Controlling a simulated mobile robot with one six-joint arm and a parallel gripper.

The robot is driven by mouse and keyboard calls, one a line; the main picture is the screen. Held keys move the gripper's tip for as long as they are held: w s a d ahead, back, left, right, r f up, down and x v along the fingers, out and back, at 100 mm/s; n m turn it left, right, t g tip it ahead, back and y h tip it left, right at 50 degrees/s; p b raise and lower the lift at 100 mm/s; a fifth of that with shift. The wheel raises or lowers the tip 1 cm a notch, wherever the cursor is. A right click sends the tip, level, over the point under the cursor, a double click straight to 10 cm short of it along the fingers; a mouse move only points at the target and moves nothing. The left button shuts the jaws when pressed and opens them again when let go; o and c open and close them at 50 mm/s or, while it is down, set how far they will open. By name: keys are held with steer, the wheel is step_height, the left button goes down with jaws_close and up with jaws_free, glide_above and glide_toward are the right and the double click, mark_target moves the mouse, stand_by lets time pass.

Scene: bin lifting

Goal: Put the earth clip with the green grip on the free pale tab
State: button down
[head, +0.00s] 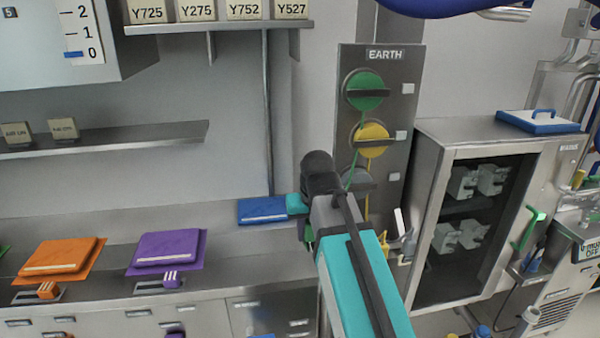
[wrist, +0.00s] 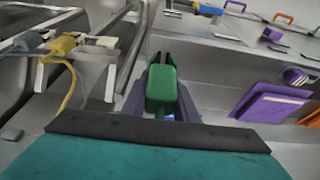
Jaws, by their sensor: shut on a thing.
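My gripper (wrist: 161,100) is shut on the green grip of the earth clip (wrist: 161,88); the clip's dark jaws point away from the wrist. In the head view the wrist hides most of it, and only a sliver of green (head: 308,234) shows. The EARTH panel (head: 384,54) carries a green reel (head: 365,90), a yellow reel (head: 370,138) and a grey one partly hidden behind my arm. In the wrist view a yellow clip (wrist: 64,44) with a yellow lead is at the left, apart from the held clip.
A steel cabinet (head: 432,215) with a dark open-looking front stands right of the panel. A shelf (head: 110,137) is above.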

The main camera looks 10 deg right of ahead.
step_height(320, 180, down, 6)
steer(key=s, duration=0.1)
steer(key=shift+s+d, duration=0.2)
steer(key=shift+d, duration=0.2)
